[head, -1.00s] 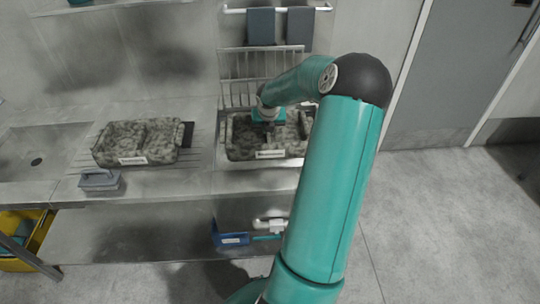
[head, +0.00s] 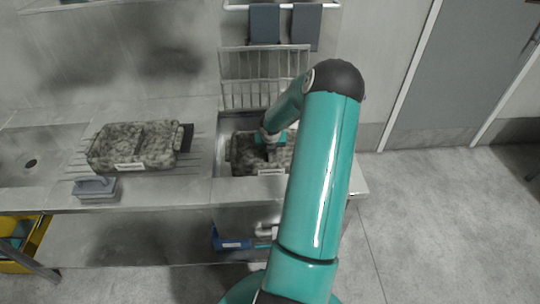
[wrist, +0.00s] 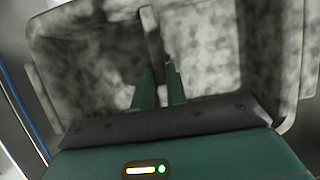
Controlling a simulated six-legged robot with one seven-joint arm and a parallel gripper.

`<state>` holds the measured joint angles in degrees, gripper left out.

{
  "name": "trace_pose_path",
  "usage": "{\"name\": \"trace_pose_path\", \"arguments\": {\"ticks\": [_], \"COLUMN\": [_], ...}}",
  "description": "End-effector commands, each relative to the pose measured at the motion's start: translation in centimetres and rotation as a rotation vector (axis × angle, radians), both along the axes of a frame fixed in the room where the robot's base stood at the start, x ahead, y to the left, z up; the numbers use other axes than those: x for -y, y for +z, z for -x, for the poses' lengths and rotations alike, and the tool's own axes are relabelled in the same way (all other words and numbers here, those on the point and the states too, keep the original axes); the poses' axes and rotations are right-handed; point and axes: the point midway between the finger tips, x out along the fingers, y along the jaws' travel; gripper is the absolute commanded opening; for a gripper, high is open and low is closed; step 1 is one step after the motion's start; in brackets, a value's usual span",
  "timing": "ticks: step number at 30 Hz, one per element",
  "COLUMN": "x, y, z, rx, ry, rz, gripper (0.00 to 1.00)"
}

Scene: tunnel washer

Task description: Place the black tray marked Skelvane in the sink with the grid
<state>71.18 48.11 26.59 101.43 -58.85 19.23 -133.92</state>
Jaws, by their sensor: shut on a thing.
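A mottled dark-grey tray (head: 245,157) with a central divider and a white label on its front is down in the right-hand sink (head: 223,138). The label's writing is too small to read. My gripper (head: 269,139) is shut on the tray's divider, seen close up in the wrist view (wrist: 159,80), where the tray (wrist: 92,62) fills most of the picture. My arm hides the tray's right end. Whether the tray touches the sink floor cannot be told. An upright wire grid (head: 255,78) stands behind this sink.
A similar mottled tray (head: 132,147) with a white label sits on the ribbed drainboard to the left. Another sink (head: 28,165) is at far left. Grey cloths (head: 264,25) hang above.

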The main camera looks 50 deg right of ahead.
Motion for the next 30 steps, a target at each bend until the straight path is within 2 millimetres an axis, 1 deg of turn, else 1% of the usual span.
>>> {"name": "trace_pose_path", "arguments": {"ticks": [5,7,10,20,21,23,24,30], "x": [0.0,0.0,0.1,0.3,0.3,0.3,0.3,0.3], "y": [-1.6,-2.8,-4.0,-4.3,-4.4,-4.4,-4.4,-4.3], "z": [-0.1,-0.1,-0.2,-0.3,-0.3,-0.3,-0.3,-0.3], "rx": [-0.001,-0.001,-0.001,0.001,0.000,0.000,0.000,0.000], "ry": [0.002,0.002,0.002,0.001,0.000,0.000,0.000,0.000], "rz": [0.001,0.000,0.001,0.002,0.001,0.001,0.001,0.001], "gripper": [0.00,0.00,0.00,0.00,0.16,0.28,0.36,0.36]}}
